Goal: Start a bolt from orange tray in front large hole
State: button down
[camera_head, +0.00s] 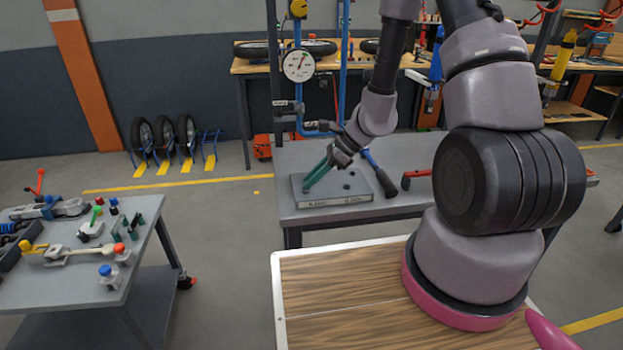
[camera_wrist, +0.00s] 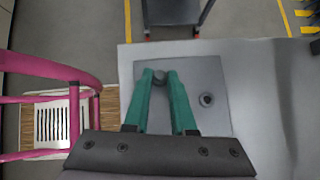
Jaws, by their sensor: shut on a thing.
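A flat grey block (camera_head: 335,190) with markings on its front edge lies on the grey bench. It also shows in the wrist view (camera_wrist: 215,72). My gripper (camera_head: 307,187) points down at the left part of the block, its green fingers close to the top face. In the wrist view my gripper (camera_wrist: 161,76) is shut on a small dark round piece, likely the bolt (camera_wrist: 160,78). Whether the bolt is in a hole or above it cannot be told. A dark round hole or fitting (camera_wrist: 207,99) shows to the right of the fingers. I cannot make out an orange tray.
A black-handled tool with a blue shaft (camera_head: 380,175) lies close to the block's right side. A red bar-like item (camera_head: 416,175) is farther right on the bench (camera_head: 445,152). A dial gauge (camera_head: 298,66) on blue pipes stands behind. A cart with tools (camera_head: 75,280) is at left.

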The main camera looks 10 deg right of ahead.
jog(key=shift+s, duration=0.1)
jog(key=shift+s+a+m+t, duration=0.15)
jog(key=shift+m+t, duration=0.35)
jog(key=shift+m, duration=0.2)
jog(key=shift+m+t+h, duration=0.4)
jog(key=shift+m+t, duration=0.2)
jog(key=shift+m, duration=0.2)
jog(key=c, duration=0.7)
grip_release()
jog(key=shift+o, duration=0.2)
